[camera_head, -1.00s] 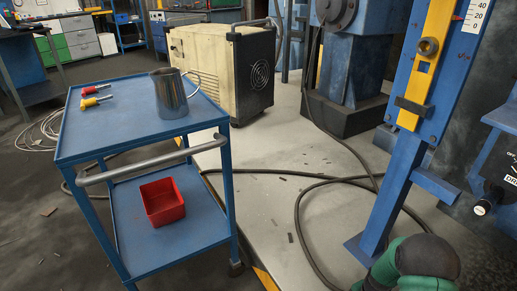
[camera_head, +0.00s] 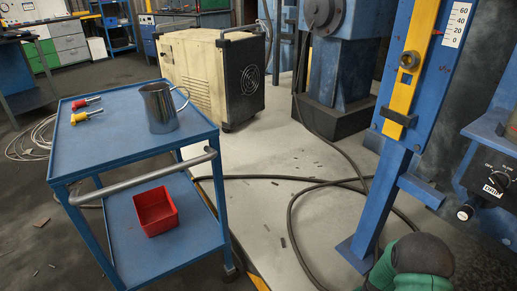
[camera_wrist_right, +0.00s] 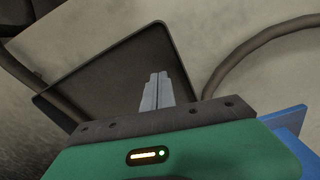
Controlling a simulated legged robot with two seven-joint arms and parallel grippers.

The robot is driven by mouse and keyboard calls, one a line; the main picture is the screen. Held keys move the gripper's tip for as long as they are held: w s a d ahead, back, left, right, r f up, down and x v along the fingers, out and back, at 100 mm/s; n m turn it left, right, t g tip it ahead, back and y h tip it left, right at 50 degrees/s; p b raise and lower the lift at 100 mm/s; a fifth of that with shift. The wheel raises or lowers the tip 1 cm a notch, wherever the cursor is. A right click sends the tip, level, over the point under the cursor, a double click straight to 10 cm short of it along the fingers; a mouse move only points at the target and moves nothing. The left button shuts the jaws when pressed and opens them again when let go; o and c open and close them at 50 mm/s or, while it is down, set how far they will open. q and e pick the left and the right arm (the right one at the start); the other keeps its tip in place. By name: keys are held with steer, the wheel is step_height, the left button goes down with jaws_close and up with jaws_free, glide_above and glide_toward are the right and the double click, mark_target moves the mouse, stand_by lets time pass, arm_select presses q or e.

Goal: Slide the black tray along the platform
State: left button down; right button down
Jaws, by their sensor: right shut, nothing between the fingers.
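A black tray (camera_wrist_right: 115,60) with a thin raised rim shows in the right wrist view, dark and flat inside. Its near edge is hidden behind my right gripper (camera_wrist_right: 157,78). The fingers are shut together and empty, and their tips overlap the tray in the picture; I cannot tell whether they touch it. I cannot make out the tray in the head view, where only a green and dark part of my right arm shows at the bottom right. My left gripper is in neither view.
A blue post (camera_head: 385,190) with a yellow strip (camera_head: 418,50) rises at right, beside a control box (camera_head: 492,180). Black cables (camera_head: 290,205) cross the pale floor.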

step_height(320, 180, up, 2)
steer(key=shift+w+a+p, duration=0.1)
steer(key=shift+p, duration=0.5)
step_height(320, 180, up, 3)
steer(key=p, duration=0.3)
steer(key=shift+r, duration=0.1)
steer(key=s+a+r+n+t+p, duration=0.1)
steer(key=s+a+r+n, duration=0.3)
steer(key=a+r+n, duration=0.6)
steer(key=s+a+r+n+t+p, duration=0.15)
steer(key=s+a+r+n, duration=0.35)
steer(key=r, duration=1)
step_height(320, 180, up, 37)
steer(key=w+a+m+p, duration=0.1)
steer(key=p, duration=3.6)
steer(key=shift+r, duration=0.15)
